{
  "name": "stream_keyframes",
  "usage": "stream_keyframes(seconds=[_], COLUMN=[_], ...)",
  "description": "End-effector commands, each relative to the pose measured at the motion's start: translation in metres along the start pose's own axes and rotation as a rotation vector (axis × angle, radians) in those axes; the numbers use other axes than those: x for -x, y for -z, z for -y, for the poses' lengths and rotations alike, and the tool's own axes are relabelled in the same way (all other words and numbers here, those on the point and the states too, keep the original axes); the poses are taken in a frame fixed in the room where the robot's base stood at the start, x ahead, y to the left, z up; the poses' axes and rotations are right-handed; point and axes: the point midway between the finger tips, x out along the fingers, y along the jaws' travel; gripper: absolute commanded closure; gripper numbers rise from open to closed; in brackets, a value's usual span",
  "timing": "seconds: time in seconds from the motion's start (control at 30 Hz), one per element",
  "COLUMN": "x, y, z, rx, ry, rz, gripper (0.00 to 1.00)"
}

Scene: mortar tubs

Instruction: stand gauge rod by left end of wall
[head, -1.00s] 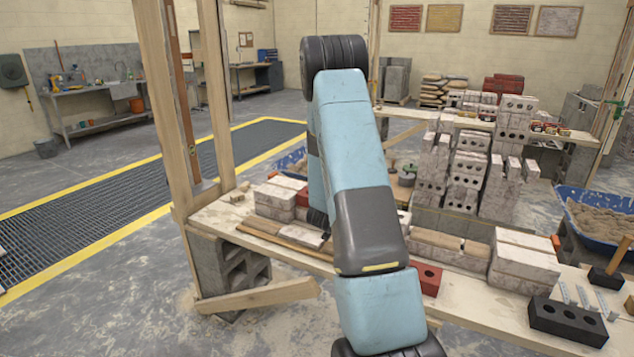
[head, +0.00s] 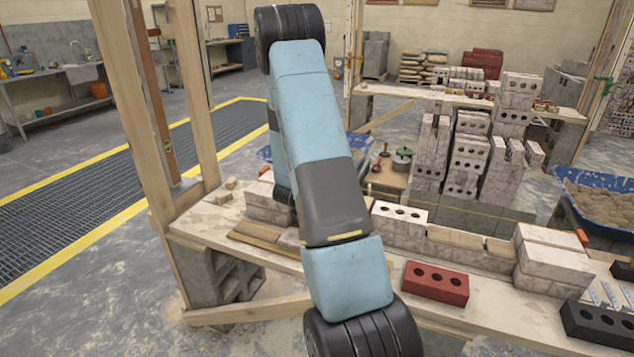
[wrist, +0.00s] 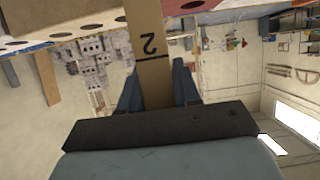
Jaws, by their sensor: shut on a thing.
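In the head view my arm hides the gripper and rod. The brick wall (head: 405,233) runs along a plank bench, with a white holed brick on top and a higher white stack (head: 552,260) at its right. More pale bricks (head: 266,208) show left of my arm; my arm covers the stretch between, so I cannot tell how they join.
A red holed brick (head: 436,282) and a black holed brick (head: 597,325) lie on the bench (head: 205,222) front. Wooden posts (head: 137,110) with a spirit level (head: 160,130) stand at the left. Wood strips (head: 258,242) lie near the left end. A blue wheelbarrow (head: 600,208) stands right.

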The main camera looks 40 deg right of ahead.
Motion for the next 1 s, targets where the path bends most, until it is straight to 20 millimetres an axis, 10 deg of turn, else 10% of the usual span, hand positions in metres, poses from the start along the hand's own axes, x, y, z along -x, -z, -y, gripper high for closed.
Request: stream_keyframes(seconds=[1.0], x=[-0.035], y=[-0.05], z=[-0.023], rx=[-0.013], ry=[-0.034], rz=[-0.001], gripper=[1.0])
